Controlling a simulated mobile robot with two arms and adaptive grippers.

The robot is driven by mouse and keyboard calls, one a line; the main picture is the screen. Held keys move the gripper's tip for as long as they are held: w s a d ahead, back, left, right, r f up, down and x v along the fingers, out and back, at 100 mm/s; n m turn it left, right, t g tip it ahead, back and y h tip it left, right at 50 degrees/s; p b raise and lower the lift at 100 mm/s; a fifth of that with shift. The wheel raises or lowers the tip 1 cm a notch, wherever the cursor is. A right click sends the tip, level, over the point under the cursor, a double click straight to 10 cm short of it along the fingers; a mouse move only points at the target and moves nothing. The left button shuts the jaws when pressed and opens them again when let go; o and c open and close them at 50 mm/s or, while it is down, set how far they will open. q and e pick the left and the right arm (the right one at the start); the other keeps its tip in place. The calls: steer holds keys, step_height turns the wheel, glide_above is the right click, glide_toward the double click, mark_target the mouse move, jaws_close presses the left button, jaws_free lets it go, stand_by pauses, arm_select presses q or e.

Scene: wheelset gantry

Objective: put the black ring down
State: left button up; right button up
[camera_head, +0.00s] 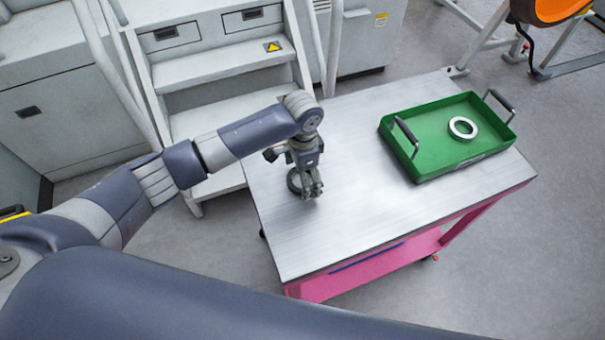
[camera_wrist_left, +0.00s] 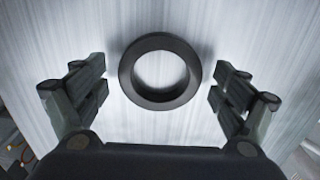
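The black ring (camera_wrist_left: 160,100) lies flat on the metal tabletop in the left wrist view, with bare metal showing through its hole. In the head view the black ring (camera_head: 292,184) is at the left part of the table, partly hidden by my left gripper (camera_head: 312,190). In the left wrist view my left gripper (camera_wrist_left: 160,88) is open, with one finger on each side of the ring and a small gap to it on both sides. My right gripper is not in view.
The metal-topped table (camera_head: 350,215) has a pink frame. A green tray (camera_head: 432,168) with two black handles stands on its right part, holding a light metal ring (camera_head: 456,133). The tabletop between is clear. Grey steps (camera_head: 215,62) stand behind the table.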

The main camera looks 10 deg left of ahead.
arm_select(q)
step_height(320, 180, up, 12)
steer(key=b, duration=0.1)
steer(key=shift+r+b, duration=0.15)
steer(key=shift+b, duration=0.2)
stand_by(0.7)
